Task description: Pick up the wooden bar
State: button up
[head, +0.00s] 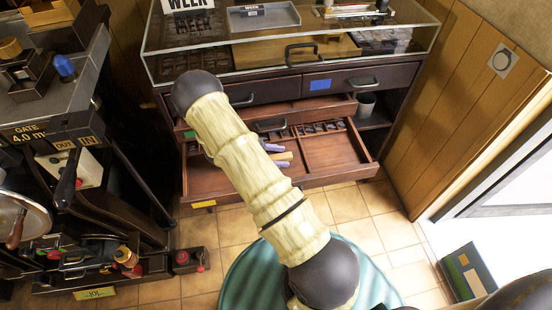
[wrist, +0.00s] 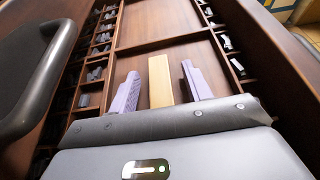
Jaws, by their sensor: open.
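The wooden bar (wrist: 160,82) is a pale tan strip in the open drawer, pointing away from me in the wrist view. In the head view the bar (head: 286,156) is a small tan piece beside my purple fingers. My gripper (wrist: 160,69) is open, with one purple finger to the left of the bar and one to the right. A gap shows on each side, so neither finger appears to touch it. The bar's near end is hidden by my gripper body. In the head view my gripper (head: 279,156) is partly hidden behind my arm.
The open drawer (head: 340,152) has raised wooden walls and dividers, with small dark type pieces in side compartments (wrist: 97,74). A drawer handle (wrist: 25,80) looms close at left in the wrist view. A glass-topped case (head: 375,62) stands above. A dark press machine (head: 60,190) stands left.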

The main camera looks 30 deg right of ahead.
jog(key=c, duration=1.1)
jog(key=shift+o, duration=0.2)
jog(key=shift+r, duration=0.15)
jog(key=shift+r, duration=0.3)
jog(key=shift+s+r, duration=0.15)
jog(key=shift+r, duration=0.1)
jog(key=s, duration=0.2)
jog(key=s+a+p, duration=0.1)
jog(key=shift+s+r, duration=0.3)
notch_tip(320, 180, up, 13)
jog(key=p, duration=0.2)
